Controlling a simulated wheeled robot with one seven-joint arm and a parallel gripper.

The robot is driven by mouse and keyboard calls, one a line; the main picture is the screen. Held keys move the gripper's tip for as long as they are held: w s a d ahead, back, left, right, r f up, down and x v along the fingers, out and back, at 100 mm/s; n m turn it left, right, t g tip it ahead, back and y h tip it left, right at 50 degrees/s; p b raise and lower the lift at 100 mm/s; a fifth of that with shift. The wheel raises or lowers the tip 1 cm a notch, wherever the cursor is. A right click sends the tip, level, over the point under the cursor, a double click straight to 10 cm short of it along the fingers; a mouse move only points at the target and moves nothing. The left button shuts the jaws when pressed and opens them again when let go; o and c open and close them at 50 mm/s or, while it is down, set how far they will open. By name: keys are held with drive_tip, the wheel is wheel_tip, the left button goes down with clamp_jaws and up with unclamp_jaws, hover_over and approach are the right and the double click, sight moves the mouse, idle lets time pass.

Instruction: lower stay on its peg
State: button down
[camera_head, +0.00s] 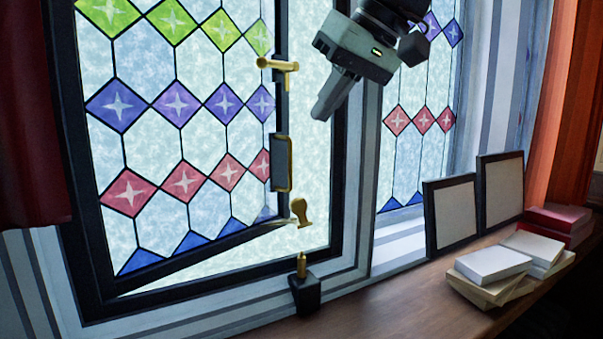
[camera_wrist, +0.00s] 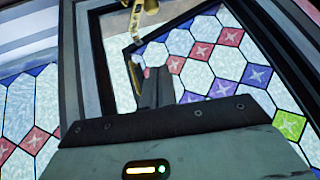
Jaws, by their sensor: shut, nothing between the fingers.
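The brass stay (camera_head: 300,210) shows at the lower free corner of the leaded window sash (camera_head: 130,192), with its rounded end standing apart above the peg. The brass peg (camera_head: 301,265) stands upright on a black block (camera_head: 305,293) at the sill. My gripper (camera_head: 322,112) is shut and empty, above and to the right of the stay, in front of the window frame. In the wrist view the shut fingers (camera_wrist: 156,88) point toward brass fittings (camera_wrist: 138,22) at the top edge; which part is stay or peg I cannot tell there.
The sash stands ajar. A brass handle (camera_head: 278,65) and a brass-edged black plate (camera_head: 281,163) are on its free side. Two framed panels (camera_head: 451,213) (camera_head: 500,187) lean at the right, near stacked books (camera_head: 493,264). The sill (camera_head: 410,308) is clear between block and books.

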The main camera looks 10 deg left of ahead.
drive_tip(key=shift+f, duration=0.1)
drive_tip(key=a+f+p, duration=0.1)
drive_tip(key=f, duration=0.2)
drive_tip(key=a+f+p, duration=0.1)
drive_tip(key=f+p, duration=0.1)
drive_tip(key=f, duration=0.1)
drive_tip(key=w+a+f+p, duration=0.1)
drive_tip(key=a+f, duration=0.1)
drive_tip(key=f, duration=0.1)
drive_tip(key=shift+f+p, duration=0.4)
drive_tip(key=shift+f, duration=0.3)
drive_tip(key=shift+s+d+f, duration=0.15)
drive_tip(key=shift+s+f, duration=0.05)
drive_tip(key=shift+f, duration=0.1)
